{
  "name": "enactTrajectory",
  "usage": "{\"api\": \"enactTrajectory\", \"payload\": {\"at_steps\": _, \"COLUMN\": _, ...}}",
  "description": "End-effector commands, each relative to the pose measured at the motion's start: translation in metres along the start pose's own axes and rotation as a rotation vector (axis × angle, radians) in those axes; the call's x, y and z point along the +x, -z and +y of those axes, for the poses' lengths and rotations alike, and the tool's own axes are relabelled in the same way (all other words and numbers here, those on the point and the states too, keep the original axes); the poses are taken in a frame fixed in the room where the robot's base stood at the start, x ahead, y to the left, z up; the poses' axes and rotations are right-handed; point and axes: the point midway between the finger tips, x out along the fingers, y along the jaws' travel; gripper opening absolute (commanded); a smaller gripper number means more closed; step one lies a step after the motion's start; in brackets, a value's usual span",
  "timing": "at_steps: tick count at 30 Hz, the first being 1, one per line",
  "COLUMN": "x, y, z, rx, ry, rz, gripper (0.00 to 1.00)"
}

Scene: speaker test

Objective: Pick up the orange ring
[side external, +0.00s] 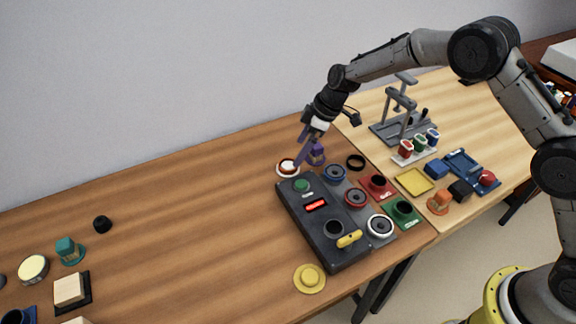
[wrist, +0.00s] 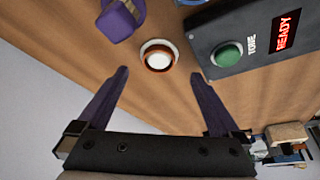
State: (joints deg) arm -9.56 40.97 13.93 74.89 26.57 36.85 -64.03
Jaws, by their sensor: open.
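A round piece with an orange-brown ring (wrist: 150,64), a white middle and a pale rim lies on the wooden table in the wrist view. It also shows left of the dark control box in the side view (side external: 287,168). My gripper (wrist: 160,73) is open, with its two purple fingers apart. In the wrist view the ring lies just beyond the fingertips, centred between them, and nothing is held. In the side view my gripper (side external: 301,163) points down close to the ring; the exact height gap is unclear.
A purple piece (wrist: 118,22) stands close beside the ring. The dark control box (wrist: 228,30) has a green button (wrist: 229,54) and a lit READY display (wrist: 286,32). Several rings and cups crowd the box's right side. The table (side external: 190,200) left of the box is mostly clear.

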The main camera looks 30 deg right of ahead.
Motion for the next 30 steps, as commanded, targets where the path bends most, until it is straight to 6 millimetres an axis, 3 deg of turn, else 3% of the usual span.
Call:
{"api": "enactTrajectory", "payload": {"at_steps": 7, "x": 0.018, "y": 0.0, "z": 0.001, "rx": 0.0, "ry": -0.001, "rz": 0.0, "gripper": 1.0}}
{"api": "enactTrajectory", "payload": {"at_steps": 15, "x": 0.054, "y": 0.0, "z": 0.001, "rx": 0.0, "ry": 0.0, "rz": 0.0, "gripper": 1.0}}
{"api": "enactTrajectory", "payload": {"at_steps": 25, "x": 0.06, "y": 0.0, "z": 0.001, "rx": 0.0, "ry": -0.001, "rz": 0.001, "gripper": 1.0}}
{"api": "enactTrajectory", "payload": {"at_steps": 30, "x": 0.06, "y": 0.0, "z": 0.002, "rx": 0.0, "ry": -0.001, "rz": 0.001, "gripper": 0.69}}
